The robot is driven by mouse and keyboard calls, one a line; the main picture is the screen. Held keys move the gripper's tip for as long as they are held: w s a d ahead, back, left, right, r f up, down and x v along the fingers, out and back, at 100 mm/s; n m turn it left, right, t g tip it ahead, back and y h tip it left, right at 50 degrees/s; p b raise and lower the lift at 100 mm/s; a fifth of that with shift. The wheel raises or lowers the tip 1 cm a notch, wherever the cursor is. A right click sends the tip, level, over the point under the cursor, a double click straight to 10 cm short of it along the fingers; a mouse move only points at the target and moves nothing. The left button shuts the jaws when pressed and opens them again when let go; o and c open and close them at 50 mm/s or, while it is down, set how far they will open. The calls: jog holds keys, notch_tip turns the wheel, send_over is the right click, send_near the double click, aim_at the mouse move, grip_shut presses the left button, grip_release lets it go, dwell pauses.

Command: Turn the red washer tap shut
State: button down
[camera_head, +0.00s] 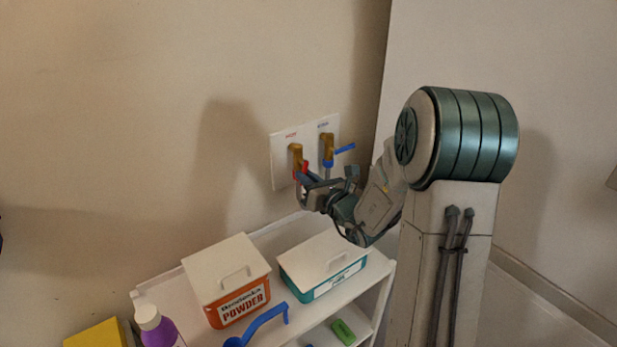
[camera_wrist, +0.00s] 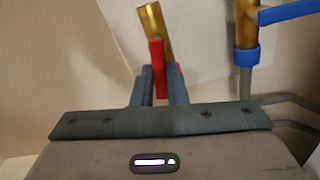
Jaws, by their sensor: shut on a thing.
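The red tap (camera_head: 300,167) is a brass valve with a red lever, on the left of a white wall plate (camera_head: 283,172). In the wrist view its red lever (camera_wrist: 158,62) stands between my gripper's two fingers (camera_wrist: 159,86), below the brass body (camera_wrist: 151,19). My gripper (camera_head: 303,180) is shut on the red lever. In the head view the fingers and wrist partly hide the lever. A second brass tap with a blue lever (camera_head: 345,148) sits just right of it; its lever points right.
Below stands a white shelf (camera_head: 376,278). On it are an orange powder box (camera_head: 241,307), a teal box (camera_head: 325,283), a blue scoop (camera_head: 265,321), a purple bottle (camera_head: 162,335) and a green block (camera_head: 343,331). The blue tap is close to my gripper's right side.

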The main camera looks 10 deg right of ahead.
jog(key=r+m+p, duration=0.1)
jog(key=m+p, duration=0.2)
jog(key=m, duration=0.2)
jog(key=a+r+m+p, duration=0.1)
jog(key=m+p, duration=0.2)
jog(key=m, duration=0.2)
jog(key=s+a+r+m+p, duration=0.1)
jog(key=m+p, duration=0.3)
jog(key=m, duration=0.1)
jog(key=shift+a, duration=0.1)
jog(key=shift+m, duration=0.4)
jog(key=c, duration=1.4)
grip_release()
jog(key=shift+c, duration=0.2)
